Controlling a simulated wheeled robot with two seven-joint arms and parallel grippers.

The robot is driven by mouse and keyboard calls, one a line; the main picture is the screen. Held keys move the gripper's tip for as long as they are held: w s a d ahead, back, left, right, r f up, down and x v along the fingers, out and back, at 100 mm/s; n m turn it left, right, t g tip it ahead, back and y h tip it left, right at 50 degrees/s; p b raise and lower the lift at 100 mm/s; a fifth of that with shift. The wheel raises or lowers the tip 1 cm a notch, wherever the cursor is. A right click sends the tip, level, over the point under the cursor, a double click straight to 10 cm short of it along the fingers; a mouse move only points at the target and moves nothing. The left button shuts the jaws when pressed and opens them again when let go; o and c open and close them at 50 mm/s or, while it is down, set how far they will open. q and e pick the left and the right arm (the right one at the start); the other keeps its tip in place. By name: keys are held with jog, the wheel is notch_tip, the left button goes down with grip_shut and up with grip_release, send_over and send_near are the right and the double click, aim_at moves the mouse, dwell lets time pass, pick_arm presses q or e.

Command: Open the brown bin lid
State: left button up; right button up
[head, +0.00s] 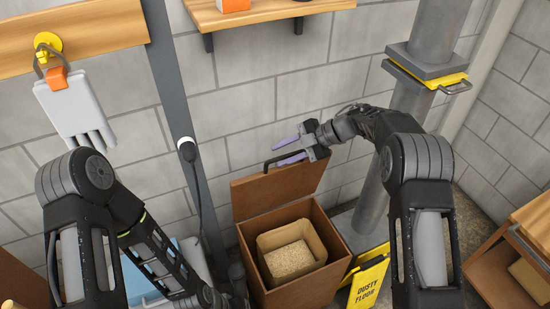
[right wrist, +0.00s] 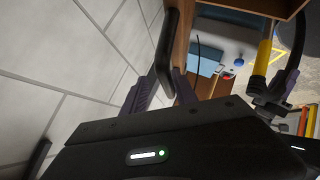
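The brown bin (head: 317,218) stands on the floor by the wall in the head view. Its lid (head: 262,198) is raised, leaning up at the back, and the inside shows. The lid's black bar handle (head: 268,166) is along its upper edge. It also shows in the right wrist view (right wrist: 170,48). My right gripper (head: 277,154) is at the handle. Its purple fingers are apart, with the bar between them and a gap visible. My left arm hangs at the lower left; its fingers are out of sight.
A tan box of granules (head: 291,259) sits in the bin. A yellow "dusty floor" sign (head: 368,280) and a grey pipe (head: 371,205) stand to the right. A wooden shelf (head: 270,14) is above. A glove (head: 75,108) hangs at the left.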

aim_at(296, 154)
jog(key=v, duration=0.4)
jog(key=shift+d+r+b, duration=0.2)
jog(key=shift+r+b, duration=0.05)
jog(key=shift+b, duration=0.05)
jog(key=shift+r, duration=0.15)
jog(key=w+d+r+p, duration=0.2)
jog(key=d+r+p, duration=0.4)
jog(key=p, duration=0.1)
dwell(0.5)
jog(key=shift+w, duration=0.15)
dwell(0.5)
